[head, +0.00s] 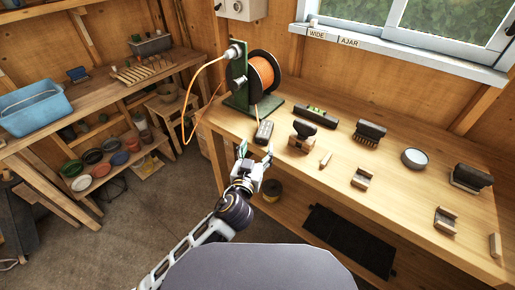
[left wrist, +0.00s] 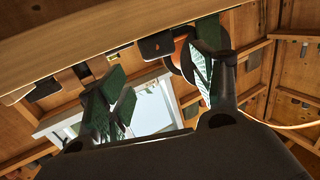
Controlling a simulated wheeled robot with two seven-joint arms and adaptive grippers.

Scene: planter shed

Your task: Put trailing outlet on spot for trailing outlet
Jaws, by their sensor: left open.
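In the left wrist view a dark block with a red dot (left wrist: 156,46) at the bench edge appears to be the same outlet. My left gripper (head: 255,154) is open and empty, just in front of the bench edge, close to the outlet but apart from it. Its green-padded fingers (left wrist: 160,66) are spread in the left wrist view. I cannot identify the spot for the outlet. My right gripper is out of view.
An orange cable reel (head: 262,74) on a green stand is behind the outlet. A spirit level (head: 315,117), a wooden block with a dark tool (head: 302,137), brushes (head: 369,133) and a round tin (head: 414,158) stand to the right. An orange cable (head: 186,105) hangs left of the bench.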

